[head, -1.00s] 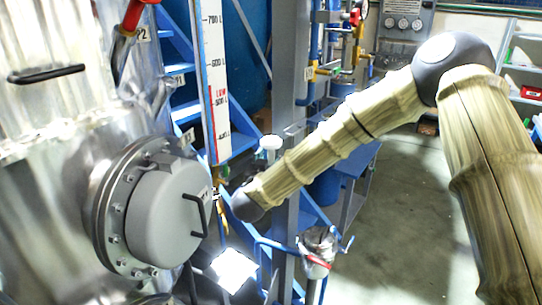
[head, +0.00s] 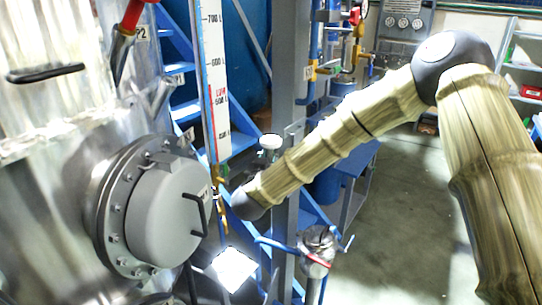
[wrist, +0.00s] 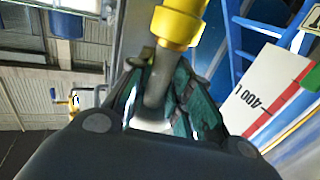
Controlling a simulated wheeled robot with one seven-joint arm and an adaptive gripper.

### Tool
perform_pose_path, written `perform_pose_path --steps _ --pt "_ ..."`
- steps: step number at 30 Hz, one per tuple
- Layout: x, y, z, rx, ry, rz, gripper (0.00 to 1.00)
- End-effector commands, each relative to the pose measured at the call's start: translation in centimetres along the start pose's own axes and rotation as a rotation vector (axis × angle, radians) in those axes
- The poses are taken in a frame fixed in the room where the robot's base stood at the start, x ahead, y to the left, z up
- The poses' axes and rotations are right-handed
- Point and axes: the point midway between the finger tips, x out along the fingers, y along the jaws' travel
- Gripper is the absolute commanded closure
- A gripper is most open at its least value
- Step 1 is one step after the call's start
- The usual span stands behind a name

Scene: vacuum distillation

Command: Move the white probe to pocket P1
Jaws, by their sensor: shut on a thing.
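My gripper (wrist: 160,95) is shut on a pale grey-white rod with a yellow collar, seemingly the white probe (wrist: 157,75); the fingers hide part of it. In the head view my gripper (head: 217,192) is small and partly hidden beyond the rounded wrist end, just right of the grey flanged cover. A short angled metal stub (head: 160,97) stands on the steel vessel up and left of the gripper. A small label beside it may read P1, but it is too small to be sure. A red-handled probe (head: 131,14) sits by the label P2 (head: 142,33).
The steel vessel (head: 60,190) with its bolted grey cover (head: 165,215) and black handle fills the left. A white level scale (head: 215,80) and blue stairs stand behind the gripper. A grey column (head: 286,80) and a metal cup-topped post (head: 317,245) stand close to the forearm. Floor at right is clear.

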Motion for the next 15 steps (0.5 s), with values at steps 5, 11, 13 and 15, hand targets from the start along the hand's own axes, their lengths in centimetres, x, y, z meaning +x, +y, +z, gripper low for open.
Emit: perform_pose_path --steps 5,11,13,15 --pt "0.0 0.0 -0.2 0.000 0.000 0.000 1.00" --pt "0.0 0.0 -0.9 0.000 0.001 0.000 1.00" --pt "0.0 0.0 -1.1 0.000 0.001 0.000 1.00" --pt "0.0 0.0 -1.3 0.000 0.001 0.000 1.00"
